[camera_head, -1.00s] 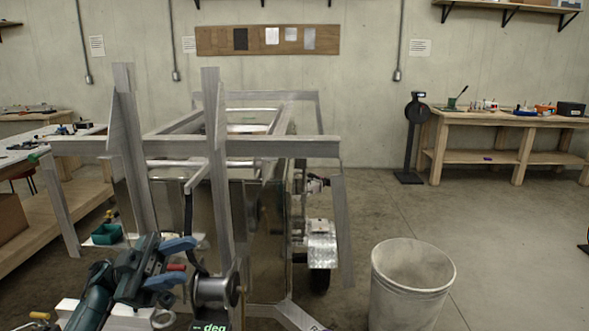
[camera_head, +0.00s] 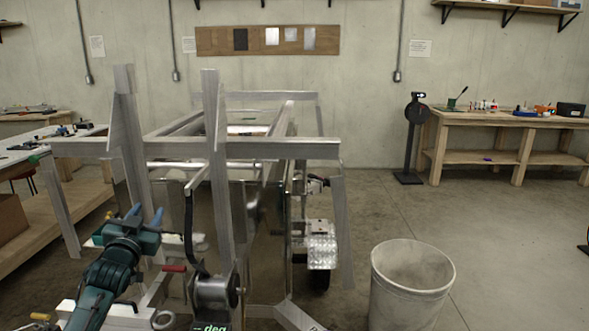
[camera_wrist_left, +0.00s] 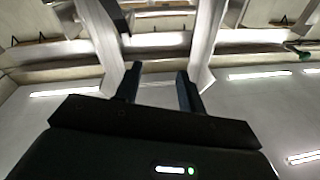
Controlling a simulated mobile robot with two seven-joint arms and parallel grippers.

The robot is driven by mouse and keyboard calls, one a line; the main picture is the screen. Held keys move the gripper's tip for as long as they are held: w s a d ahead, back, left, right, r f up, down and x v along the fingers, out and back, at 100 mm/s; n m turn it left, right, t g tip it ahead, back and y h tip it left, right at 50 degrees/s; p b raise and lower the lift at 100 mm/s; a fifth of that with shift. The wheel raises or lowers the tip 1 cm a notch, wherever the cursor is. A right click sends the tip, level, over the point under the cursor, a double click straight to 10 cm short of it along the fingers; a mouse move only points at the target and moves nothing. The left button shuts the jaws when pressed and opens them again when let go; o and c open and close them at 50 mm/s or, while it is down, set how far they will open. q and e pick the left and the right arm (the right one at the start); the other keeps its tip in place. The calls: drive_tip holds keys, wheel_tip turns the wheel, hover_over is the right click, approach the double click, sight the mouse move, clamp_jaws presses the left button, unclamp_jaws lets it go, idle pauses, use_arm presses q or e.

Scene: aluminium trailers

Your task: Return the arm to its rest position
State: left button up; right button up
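My left gripper (camera_head: 145,215) is at the lower left of the head view, on a dark green arm. Its two blue fingers point up and stand apart. The left wrist view shows the same fingers (camera_wrist_left: 158,78) apart, with nothing between them. The gripper is in front of the aluminium trailer frame (camera_head: 250,148), near the foot of its left upright post (camera_head: 128,130). I cannot tell whether it touches the frame. My right gripper is not in view.
A winch (camera_head: 213,290) and a red handle (camera_head: 174,268) are just right of the left arm. A grey bin (camera_head: 412,285) stands on the floor at right. A long workbench (camera_head: 30,205) is at left. Floor between the bin and right bench (camera_head: 505,120) is clear.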

use_arm(q)
drive_tip(key=s+d+f+m+g+h, duration=0.1)
drive_tip(key=s+d+f+g, duration=0.15)
drive_tip(key=s+f, duration=0.35)
drive_tip(key=s+d+f+g, duration=0.1)
drive_tip(key=s+d+f, duration=0.25)
drive_tip(key=f, duration=0.55)
drive_tip(key=s+d+f+m+g+h, duration=0.1)
drive_tip(key=s+d+f+g, duration=0.1)
drive_tip(key=s+d+f, duration=0.35)
drive_tip(key=s+d+f+g+h, duration=0.1)
drive_tip(key=s+d+f, duration=0.3)
drive_tip(key=s, duration=0.8)
drive_tip(key=s+d+f+n+g+h, duration=0.1)
drive_tip(key=s+d+f, duration=0.4)
drive_tip(key=s, duration=0.7)
drive_tip(key=shift+s+f+g, duration=0.3)
drive_tip(key=shift+f+g, duration=0.05)
drive_tip(key=shift+g, duration=0.4)
drive_tip(key=shift+a, duration=0.1)
